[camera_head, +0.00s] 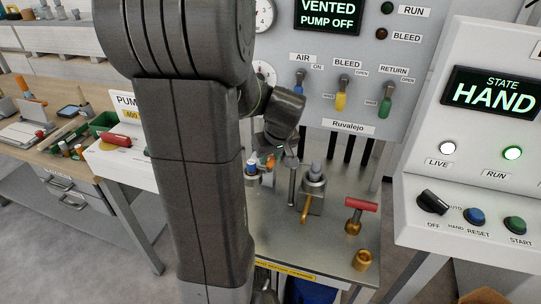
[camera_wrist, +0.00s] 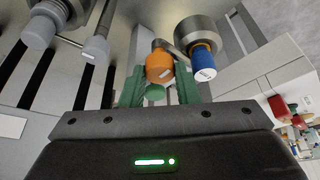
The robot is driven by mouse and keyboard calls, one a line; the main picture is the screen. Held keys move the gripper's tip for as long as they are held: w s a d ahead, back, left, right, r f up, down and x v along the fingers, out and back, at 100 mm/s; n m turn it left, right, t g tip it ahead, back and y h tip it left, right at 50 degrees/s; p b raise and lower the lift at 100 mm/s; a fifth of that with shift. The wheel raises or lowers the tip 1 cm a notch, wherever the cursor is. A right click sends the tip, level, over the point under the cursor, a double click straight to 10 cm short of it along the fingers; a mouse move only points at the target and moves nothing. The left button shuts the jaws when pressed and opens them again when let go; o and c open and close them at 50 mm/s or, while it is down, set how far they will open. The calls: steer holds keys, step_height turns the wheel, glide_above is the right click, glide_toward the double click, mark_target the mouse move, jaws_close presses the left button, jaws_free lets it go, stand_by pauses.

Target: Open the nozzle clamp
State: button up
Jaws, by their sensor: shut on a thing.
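An orange handle (camera_wrist: 160,65), apparently the nozzle clamp's, sits between the green fingers of my gripper (camera_wrist: 158,88) in the wrist view. My gripper is shut on it. A blue-capped fitting (camera_wrist: 204,62) on a round metal body (camera_wrist: 195,32) is right beside the handle. In the head view my gripper (camera_head: 275,152) is low over the metal bench, with the blue cap (camera_head: 251,168) and a bit of the orange handle (camera_head: 268,179) just below it. My arm and gripper hide much of the clamp there, so its angle is unclear.
A grey post fitting with a brass lever (camera_head: 305,212) stands to the right on the metal bench (camera_head: 285,235). A red T-handled valve (camera_head: 361,205) and a brass cup (camera_head: 362,260) are further right. The valve panel (camera_head: 345,60) reads vented, pump off; the control box (camera_head: 495,95) reads HAND.

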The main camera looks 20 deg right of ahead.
steer(key=m, duration=0.2)
steer(key=m+h, duration=0.1)
steer(key=m, duration=0.1)
steer(key=shift+a+f+h+b, duration=0.1)
steer(key=shift+a+h+b, duration=0.05)
steer(key=shift+h+b, duration=0.2)
steer(key=m+h+b, duration=0.1)
steer(key=m+b, duration=0.1)
steer(key=m, duration=0.1)
steer(key=shift+w+f+g, duration=0.1)
steer(key=shift+g, duration=0.2)
steer(key=m+h+b, duration=0.1)
steer(key=m+b, duration=0.3)
steer(key=shift+a+g, duration=0.1)
steer(key=shift+g, duration=0.3)
steer(key=m+b, duration=0.1)
steer(key=m, duration=0.1)
steer(key=m+g+h+b, duration=0.1)
steer(key=m, duration=0.1)
steer(key=shift+w+g+b, duration=0.15)
steer(key=shift+g+b, duration=0.15)
steer(key=shift+b, duration=0.05)
steer(key=shift+r+m, duration=0.2)
steer(key=shift+m, duration=0.1)
steer(key=o, duration=0.7)
steer(key=v, duration=1.4)
